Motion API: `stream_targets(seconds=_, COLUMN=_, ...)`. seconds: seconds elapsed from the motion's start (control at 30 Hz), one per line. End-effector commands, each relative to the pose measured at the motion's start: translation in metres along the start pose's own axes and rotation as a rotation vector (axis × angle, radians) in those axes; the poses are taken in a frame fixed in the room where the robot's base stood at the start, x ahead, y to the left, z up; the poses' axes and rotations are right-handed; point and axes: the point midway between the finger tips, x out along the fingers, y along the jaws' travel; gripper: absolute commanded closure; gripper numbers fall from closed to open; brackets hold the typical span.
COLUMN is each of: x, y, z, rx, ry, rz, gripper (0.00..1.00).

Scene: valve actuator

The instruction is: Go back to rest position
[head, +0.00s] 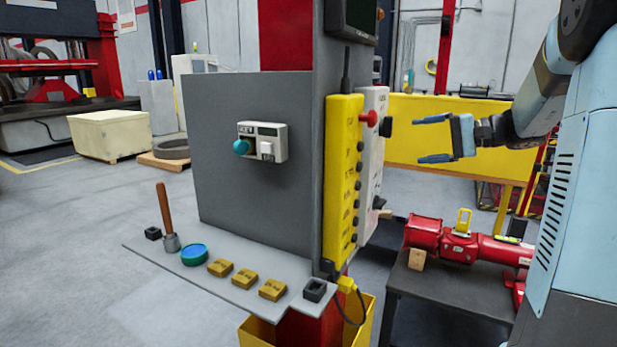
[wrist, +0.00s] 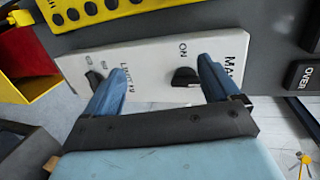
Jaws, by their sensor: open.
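My gripper (head: 434,138) is at the right of the head view, with its two blue fingers spread apart and pointing left. Nothing is between the fingers. In the wrist view my gripper (wrist: 160,85) also shows open in front of a white control panel (wrist: 145,55) with black knobs. One black knob (wrist: 186,76) marked ON appears near the right finger. The white panel (head: 371,165) also shows in the head view, beside the yellow button box, and the gripper is to its right, apart from it.
A yellow button box (head: 342,185) hangs on the grey column. A shelf (head: 233,292) holds a mallet (head: 166,220) and several small blocks. A red valve actuator (head: 470,243) lies on a dark table (head: 440,287) below my gripper. A yellow barrier (head: 425,112) stands behind.

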Motion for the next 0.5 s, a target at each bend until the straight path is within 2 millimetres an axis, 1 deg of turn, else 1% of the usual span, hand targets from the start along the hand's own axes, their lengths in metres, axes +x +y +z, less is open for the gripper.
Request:
stream_targets(seconds=0.03, x=0.010, y=-0.002, z=0.021, rx=-0.008, ry=-0.020, rz=0.058, gripper=0.11)
stream_targets(seconds=0.1, x=0.021, y=0.002, z=0.047, rx=-0.014, ry=-0.043, rz=0.144, gripper=0.11)
stream_targets(seconds=0.23, x=0.034, y=0.012, z=0.094, rx=-0.037, ry=-0.072, rz=0.304, gripper=0.11)
stream_targets(seconds=0.3, x=0.037, y=0.018, z=0.118, rx=-0.056, ry=-0.080, rz=0.387, gripper=0.11)
stream_targets(seconds=0.37, x=0.039, y=0.024, z=0.137, rx=-0.077, ry=-0.083, rz=0.458, gripper=0.11)
stream_targets(seconds=0.4, x=0.039, y=0.029, z=0.150, rx=-0.094, ry=-0.085, rz=0.504, gripper=0.11)
stream_targets(seconds=0.5, x=0.037, y=0.040, z=0.179, rx=-0.140, ry=-0.080, rz=0.616, gripper=0.11)
